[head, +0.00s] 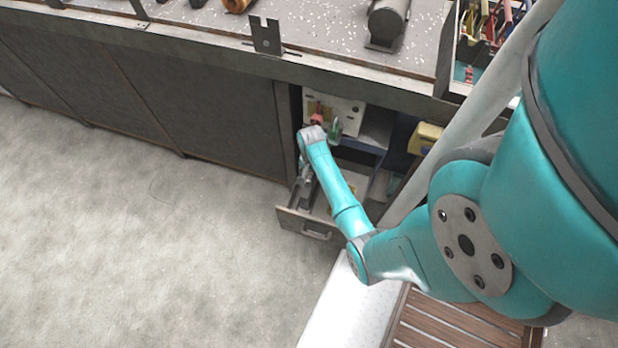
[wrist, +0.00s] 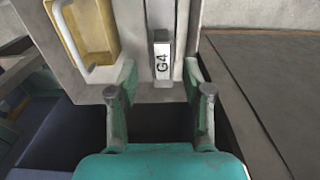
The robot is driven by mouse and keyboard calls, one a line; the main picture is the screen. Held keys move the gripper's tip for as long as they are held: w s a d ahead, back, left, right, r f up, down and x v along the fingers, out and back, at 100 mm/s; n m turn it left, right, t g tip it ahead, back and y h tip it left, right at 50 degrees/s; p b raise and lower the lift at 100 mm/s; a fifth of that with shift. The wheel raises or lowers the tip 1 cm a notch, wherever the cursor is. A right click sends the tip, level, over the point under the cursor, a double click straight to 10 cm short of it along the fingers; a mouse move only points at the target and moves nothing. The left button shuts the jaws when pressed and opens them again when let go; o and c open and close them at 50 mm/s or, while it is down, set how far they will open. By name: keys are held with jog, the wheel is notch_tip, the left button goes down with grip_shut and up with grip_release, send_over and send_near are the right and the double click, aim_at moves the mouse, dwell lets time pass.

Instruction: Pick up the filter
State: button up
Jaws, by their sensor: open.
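In the wrist view, my gripper (wrist: 160,76) is open, its two green fingers apart with nothing clearly held between them.
An open drawer (head: 312,231) juts from the cabinet below my arm. A yellow handled part (wrist: 84,40) lies left of the label in the wrist view. A yellow box (head: 425,138) sits in the bay. Dark closed panels (head: 200,100) lie left; the floor (head: 150,230) is clear.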

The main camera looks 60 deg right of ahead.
aim_at(310, 177)
jog(key=shift+w+f, duration=0.15)
jog(key=shift+f, duration=2.2)
jog(key=shift+c, duration=0.3)
grip_shut()
